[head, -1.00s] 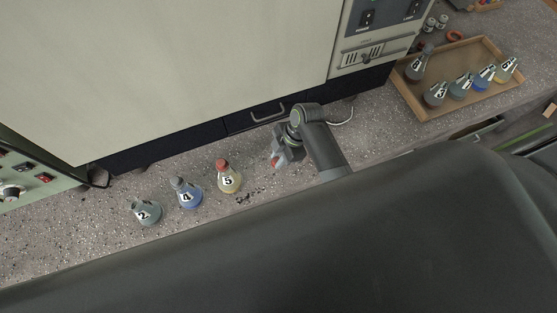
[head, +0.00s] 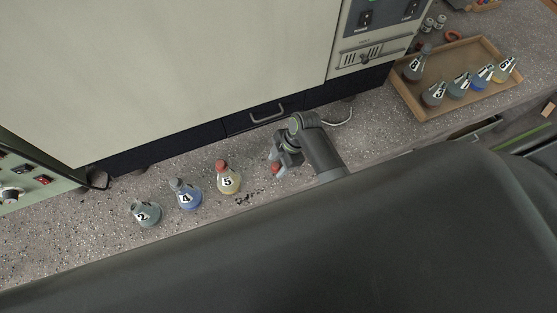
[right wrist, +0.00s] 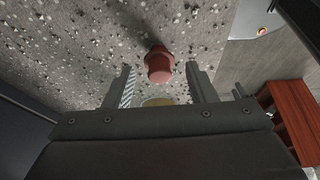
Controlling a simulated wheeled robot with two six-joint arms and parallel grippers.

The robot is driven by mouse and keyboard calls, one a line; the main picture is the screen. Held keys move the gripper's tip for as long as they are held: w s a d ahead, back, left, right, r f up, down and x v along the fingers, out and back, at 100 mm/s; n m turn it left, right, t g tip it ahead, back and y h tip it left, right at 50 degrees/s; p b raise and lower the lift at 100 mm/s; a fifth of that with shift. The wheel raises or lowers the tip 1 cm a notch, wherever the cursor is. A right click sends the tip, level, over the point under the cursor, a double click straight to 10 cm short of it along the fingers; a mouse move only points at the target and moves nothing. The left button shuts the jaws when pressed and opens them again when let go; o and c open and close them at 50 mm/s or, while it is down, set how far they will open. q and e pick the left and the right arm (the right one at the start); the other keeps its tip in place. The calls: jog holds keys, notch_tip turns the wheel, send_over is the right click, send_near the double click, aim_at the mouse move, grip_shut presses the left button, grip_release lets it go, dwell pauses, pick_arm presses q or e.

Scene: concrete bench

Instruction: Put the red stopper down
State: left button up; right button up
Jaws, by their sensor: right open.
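The red stopper (head: 277,169) is on the speckled bench, right of flask 5. In the right wrist view the stopper (right wrist: 159,65) lies between and just beyond my fingertips, with a gap on both sides. My right gripper (head: 282,161) is open over it, its fingers pointing down towards the bench. The open fingers also show in the right wrist view (right wrist: 160,78). My left gripper is not in view.
Flask 5 (head: 229,183), with a red top, flask 4 (head: 189,198) and flask 2 (head: 146,215) stand in a row to the left. A wooden tray (head: 432,113) with several flasks is at the right. A large cabinet (head: 200,70) stands behind. Dark crumbs (head: 245,199) lie near flask 5.

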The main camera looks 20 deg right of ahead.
jog(key=shift+r, duration=0.1)
jog(key=v, duration=1.1)
jog(key=shift+d+r, duration=0.25)
jog(key=shift+r, duration=0.1)
